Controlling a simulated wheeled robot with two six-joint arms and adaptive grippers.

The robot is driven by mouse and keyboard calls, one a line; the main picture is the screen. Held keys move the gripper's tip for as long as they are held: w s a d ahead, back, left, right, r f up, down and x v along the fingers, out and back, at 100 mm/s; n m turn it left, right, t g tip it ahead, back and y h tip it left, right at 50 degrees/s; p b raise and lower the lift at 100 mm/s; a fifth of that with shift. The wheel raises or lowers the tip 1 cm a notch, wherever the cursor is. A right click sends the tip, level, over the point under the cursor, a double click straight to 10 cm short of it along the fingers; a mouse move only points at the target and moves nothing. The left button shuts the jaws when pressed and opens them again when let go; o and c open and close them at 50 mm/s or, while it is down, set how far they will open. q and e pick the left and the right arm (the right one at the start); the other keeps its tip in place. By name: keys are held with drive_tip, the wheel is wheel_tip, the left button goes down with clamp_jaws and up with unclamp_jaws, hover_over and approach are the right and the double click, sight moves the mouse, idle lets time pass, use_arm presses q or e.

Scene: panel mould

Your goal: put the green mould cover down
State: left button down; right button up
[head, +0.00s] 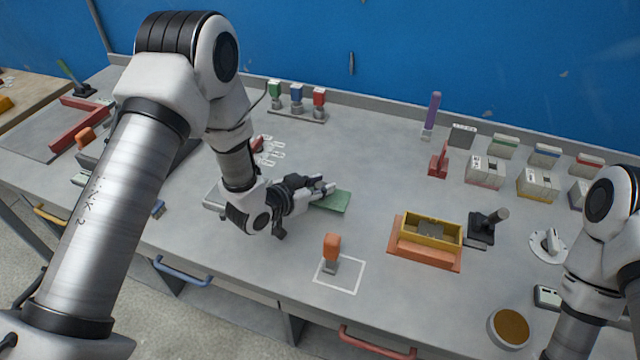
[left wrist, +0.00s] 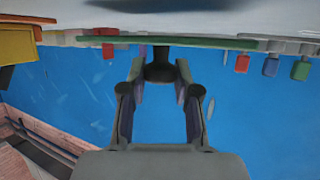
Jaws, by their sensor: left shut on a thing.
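The green mould cover (head: 330,202) shows in the head view as a flat green plate near the middle of the bench. My left gripper (head: 322,187) is over it and hides part of it. In the left wrist view the cover is a thin green strip (left wrist: 210,43) seen edge-on. A dark knob (left wrist: 160,67) stands between the fingers of my left gripper (left wrist: 160,78), which is shut on it. I cannot tell whether the cover touches the bench. My right arm is at the right edge; its gripper is out of view.
A yellow mould box (head: 431,229) on an orange base (head: 425,256) stands right of the cover. Green, blue and red blocks (head: 297,95) stand behind. The bench between is clear.

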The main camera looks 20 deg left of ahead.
use_arm(q)
drive_tip(key=shift+f+b, duration=0.4)
drive_tip(key=shift+f, duration=0.2)
drive_tip(key=shift+s, duration=0.1)
drive_tip(key=c, duration=1)
unclamp_jaws()
drive_tip(key=shift+o, duration=0.8)
drive_tip(key=shift+s+f, duration=0.1)
drive_tip(key=shift+r+p, duration=0.4)
drive_tip(key=shift+s+a+r, duration=0.1)
drive_tip(key=shift+a+r, duration=0.05)
drive_tip(key=b+v, duration=0.2)
drive_tip(key=v, duration=0.9)
drive_tip(key=shift+r, duration=0.45)
